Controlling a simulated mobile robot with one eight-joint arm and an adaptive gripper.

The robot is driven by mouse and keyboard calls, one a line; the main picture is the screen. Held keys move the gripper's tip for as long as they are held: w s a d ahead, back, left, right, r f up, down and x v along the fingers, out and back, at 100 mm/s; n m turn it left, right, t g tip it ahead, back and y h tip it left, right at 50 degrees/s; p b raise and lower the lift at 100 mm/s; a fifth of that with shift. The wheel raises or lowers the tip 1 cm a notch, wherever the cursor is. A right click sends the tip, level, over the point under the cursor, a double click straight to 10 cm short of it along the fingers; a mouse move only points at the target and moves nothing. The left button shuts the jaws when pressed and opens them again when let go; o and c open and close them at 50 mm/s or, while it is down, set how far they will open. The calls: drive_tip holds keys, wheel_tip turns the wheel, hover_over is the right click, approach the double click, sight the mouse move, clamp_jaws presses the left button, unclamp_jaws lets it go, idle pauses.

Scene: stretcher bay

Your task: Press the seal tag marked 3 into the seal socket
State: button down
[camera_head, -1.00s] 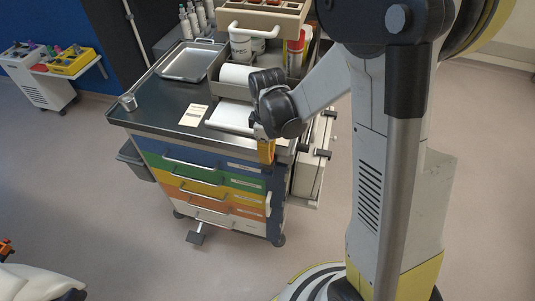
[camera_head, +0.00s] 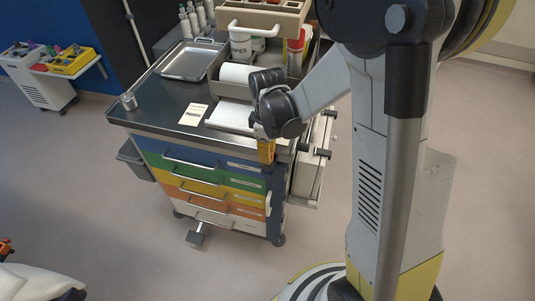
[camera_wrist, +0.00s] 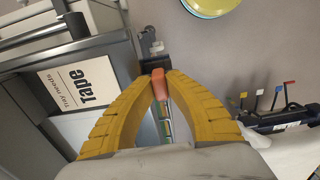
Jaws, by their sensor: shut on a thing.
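My gripper (camera_head: 266,158) is at the front right corner of the drawer cart, just beside the top drawers. In the wrist view its yellow fingers (camera_wrist: 158,78) are shut on a small orange-red piece (camera_wrist: 158,86), which looks like a seal tag. No number on it can be read. A small dark fitting (camera_wrist: 150,45) on the cart's edge shows just past the fingertips, apart from the held piece. It may be the seal socket, but I cannot tell. In the head view the fingers hide the held piece.
The drawer cart (camera_head: 150,112) carries a metal tray (camera_head: 188,62), a card and an open bin with cups. Black-ended brackets (camera_head: 316,151) stick out on its right side. In the wrist view, several small coloured flags (camera_wrist: 289,84) stand on a dark holder at right.

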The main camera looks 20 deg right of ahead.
drive_tip(key=c, duration=1.4)
unclamp_jaws()
drive_tip(key=shift+c, duration=0.2)
drive_tip(key=o, duration=0.4)
drive_tip(key=shift+r+p, duration=2.35)
drive_tip(key=shift+r, duration=1.15)
